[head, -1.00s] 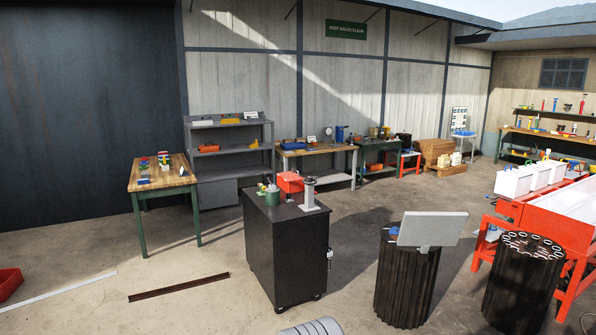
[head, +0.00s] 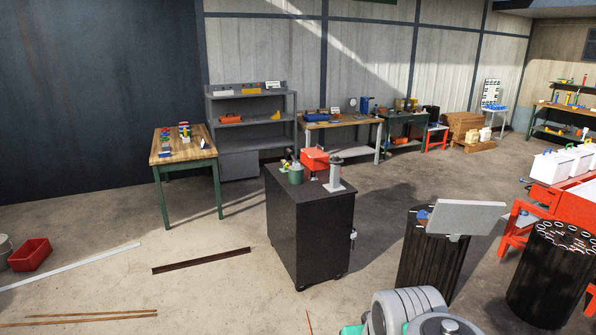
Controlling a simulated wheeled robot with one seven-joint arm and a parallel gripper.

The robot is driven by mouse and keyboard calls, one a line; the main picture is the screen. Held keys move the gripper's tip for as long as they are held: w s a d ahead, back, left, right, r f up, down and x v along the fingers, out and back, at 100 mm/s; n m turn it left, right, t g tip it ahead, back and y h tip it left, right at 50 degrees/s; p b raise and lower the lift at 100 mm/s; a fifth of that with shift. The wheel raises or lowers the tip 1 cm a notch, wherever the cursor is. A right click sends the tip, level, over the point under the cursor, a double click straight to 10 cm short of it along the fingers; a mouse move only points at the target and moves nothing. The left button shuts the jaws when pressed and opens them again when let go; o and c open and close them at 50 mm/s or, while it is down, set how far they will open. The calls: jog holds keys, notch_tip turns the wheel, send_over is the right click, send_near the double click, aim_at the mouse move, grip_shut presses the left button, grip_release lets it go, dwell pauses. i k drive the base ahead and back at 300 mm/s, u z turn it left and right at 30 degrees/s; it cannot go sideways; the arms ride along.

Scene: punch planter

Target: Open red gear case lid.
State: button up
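A small red box-like thing (head: 315,159), which looks like the red gear case, sits on top of the black cabinet (head: 312,225) near the middle of the head view. It is too small to tell its lid from its body or how the lid stands. A green cylinder (head: 296,174) stands in front of it to the left, and a grey post on a flat base (head: 335,175) stands to its right. Grey rounded links of my arm show at the bottom edge, well short of the cabinet. My gripper is not in view.
A dark ribbed drum (head: 428,262) with a tilted grey panel (head: 465,217) stands right of the cabinet; another drum (head: 550,275) is farther right. A wooden-topped table (head: 170,155) stands back left.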

aim_at(314, 153)
jog(key=z, duration=0.6)
jog(key=i, duration=2.75)
jog(key=u, duration=0.45)
jog(key=i, duration=2)
jog(key=u, duration=0.75)
